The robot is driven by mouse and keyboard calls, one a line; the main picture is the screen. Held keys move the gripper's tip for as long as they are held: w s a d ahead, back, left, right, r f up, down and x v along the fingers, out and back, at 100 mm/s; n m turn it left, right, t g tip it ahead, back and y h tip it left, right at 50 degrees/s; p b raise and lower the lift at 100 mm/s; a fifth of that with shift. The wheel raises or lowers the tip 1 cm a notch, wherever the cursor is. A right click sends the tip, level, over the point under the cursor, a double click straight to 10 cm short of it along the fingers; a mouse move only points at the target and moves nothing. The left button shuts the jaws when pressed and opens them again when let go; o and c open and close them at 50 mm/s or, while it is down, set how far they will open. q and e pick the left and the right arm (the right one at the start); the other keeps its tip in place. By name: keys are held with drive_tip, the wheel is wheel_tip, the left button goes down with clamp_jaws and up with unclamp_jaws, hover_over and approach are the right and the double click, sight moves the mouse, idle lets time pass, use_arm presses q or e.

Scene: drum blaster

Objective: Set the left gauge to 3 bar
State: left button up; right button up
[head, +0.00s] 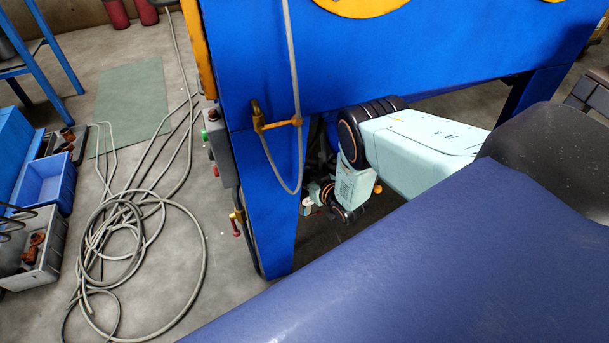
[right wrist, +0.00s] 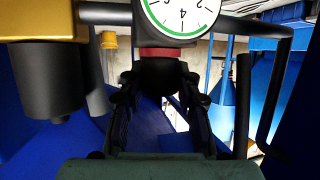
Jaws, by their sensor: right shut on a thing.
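In the right wrist view a round white gauge (right wrist: 177,14) with a green rim is cut off by the top edge. Numbers 2, 4 and 6 show; I cannot make out the needle. Below it are a red collar (right wrist: 160,53) and a black knob (right wrist: 155,72). My right gripper (right wrist: 160,88) has its dark fingers on both sides of this knob and is shut on it. In the head view my right arm reaches under the blue machine (head: 400,60), with its wrist (head: 340,195) beside the machine's leg. The gauge is hidden there. My left gripper is not in view.
A yellow block (right wrist: 35,18) with a black cylinder (right wrist: 50,82) stands close left of the right gripper; dark pipes (right wrist: 270,85) run at right. A hose (head: 293,100) hangs on the machine. A grey button box (head: 220,150) is on its leg. Coiled hoses (head: 130,235) lie on the floor.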

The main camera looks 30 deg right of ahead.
sight(306, 178)
drive_tip(key=shift+r+m+g+h, duration=0.1)
drive_tip(key=shift+m+g+h, duration=0.2)
drive_tip(key=shift+m+h, duration=1.65)
drive_tip(key=shift+h, duration=0.25)
drive_tip(key=o, duration=1.2)
drive_tip(key=shift+v, duration=3.7)
